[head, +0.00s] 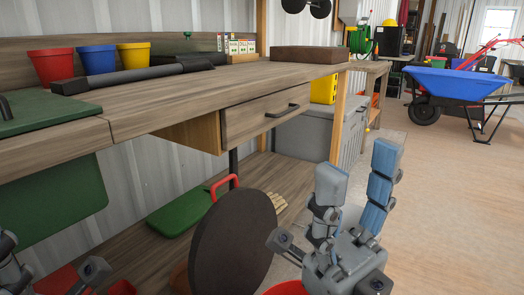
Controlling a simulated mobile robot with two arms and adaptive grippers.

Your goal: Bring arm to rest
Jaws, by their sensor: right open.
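My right gripper (358,172) stands in front of the workbench at the lower middle right, with its fingers pointing up. Its two blue-grey fingers are spread apart with nothing between them. My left gripper (14,268) shows only in part at the lower left corner. Its fingers are mostly cut off, so its opening cannot be told.
A dark round disc (235,245) stands upright just left of my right gripper. Red, blue and yellow pots (98,60) stand on the bench. A blue wheelbarrow (455,84) stands at the back right. The wooden floor (450,210) at right is clear.

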